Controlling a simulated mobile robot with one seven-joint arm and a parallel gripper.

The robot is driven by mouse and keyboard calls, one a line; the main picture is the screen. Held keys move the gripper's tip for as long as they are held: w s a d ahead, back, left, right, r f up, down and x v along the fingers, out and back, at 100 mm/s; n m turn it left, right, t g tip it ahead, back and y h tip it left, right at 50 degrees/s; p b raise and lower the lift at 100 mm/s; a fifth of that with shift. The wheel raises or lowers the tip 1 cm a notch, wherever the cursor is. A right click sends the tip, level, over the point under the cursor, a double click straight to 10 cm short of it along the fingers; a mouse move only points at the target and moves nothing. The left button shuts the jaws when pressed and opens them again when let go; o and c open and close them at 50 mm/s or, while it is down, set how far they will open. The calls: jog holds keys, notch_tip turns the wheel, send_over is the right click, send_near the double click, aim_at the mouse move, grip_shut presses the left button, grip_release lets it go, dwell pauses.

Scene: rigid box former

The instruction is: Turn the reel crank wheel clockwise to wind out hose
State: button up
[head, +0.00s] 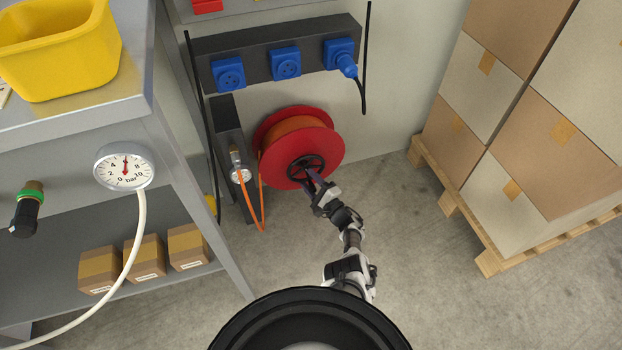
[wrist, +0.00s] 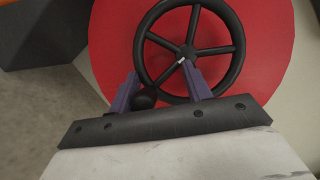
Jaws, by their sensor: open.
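The red hose reel (head: 330,152) is mounted low on the wall in the head view, with orange hose (head: 298,124) wound on it. Its black spoked crank wheel (head: 306,168) sits at the centre of the red disc; it also fills the upper middle of the wrist view (wrist: 236,32). A round black knob (wrist: 145,98) shows at the wheel's lower left rim. My gripper (head: 312,178) is at the wheel's lower side. In the wrist view its purple fingers (wrist: 160,82) are open, the left one beside the knob, the right one in front of the wheel's lower part. Contact cannot be told.
A grey workbench (head: 165,140) with a pressure gauge (head: 124,167) and yellow bin (head: 62,50) stands at left. Stacked cartons (head: 520,130) on a wooden pallet (head: 462,217) stand at right. Blue sockets (head: 286,63) are above the reel. The floor (head: 420,290) between is clear.

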aim_at(310, 158)
jog(key=o, duration=0.8)
jog(key=shift+t, duration=0.3)
jog(key=r, duration=0.2)
jog(key=r+p, duration=0.1)
jog(key=r, duration=0.1)
jog(key=w+r+p, duration=0.1)
jog(key=r, duration=0.1)
jog(key=shift+d, duration=0.2)
notch_tip(310, 158, up, 4)
jog(key=p, duration=0.4)
jog(key=shift+w+f, duration=0.1)
jog(key=shift+f, duration=0.05)
jog(key=c, duration=0.3)
jog(key=shift+d+r+p, duration=0.2)
jog(key=shift+r+p, duration=0.5)
jog(key=shift+r, duration=0.55)
jog(key=c, duration=1)
notch_tip(310, 158, up, 4)
jog(key=p, duration=0.3)
jog(key=shift+a+f, duration=0.15)
jog(key=shift+f, duration=0.05)
jog(key=o, duration=0.8)
jog(key=r+p, duration=0.2)
jog(key=shift+d+r, duration=0.2)
jog(key=shift+r, duration=0.15)
jog(key=shift+a+r+y, duration=0.3)
jog(key=shift+a+r, duration=0.05)
jog(key=shift+a, duration=0.05)
jog(key=c, duration=0.3)
jog(key=shift+f, duration=0.1)
